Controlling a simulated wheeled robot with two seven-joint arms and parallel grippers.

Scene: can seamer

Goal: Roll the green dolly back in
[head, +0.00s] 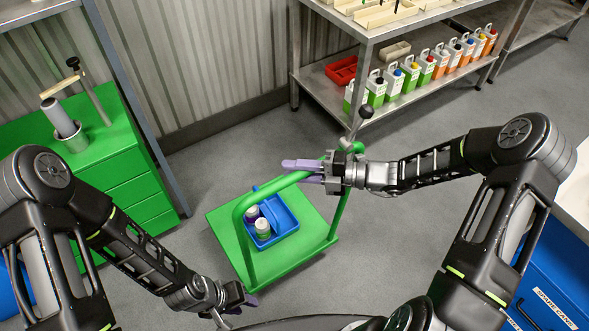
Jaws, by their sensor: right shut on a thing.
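The green dolly (297,247) stands on the grey floor in the middle of the head view, with its tubular push handle rising toward me.
A green drawer cabinet (133,190) with a can seamer (68,122) stands at left, beside a metal post. A steel shelf (333,93) with several bottles stands at back right. A blue cabinet (550,280) is at lower right. Grey floor is clear around the dolly.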

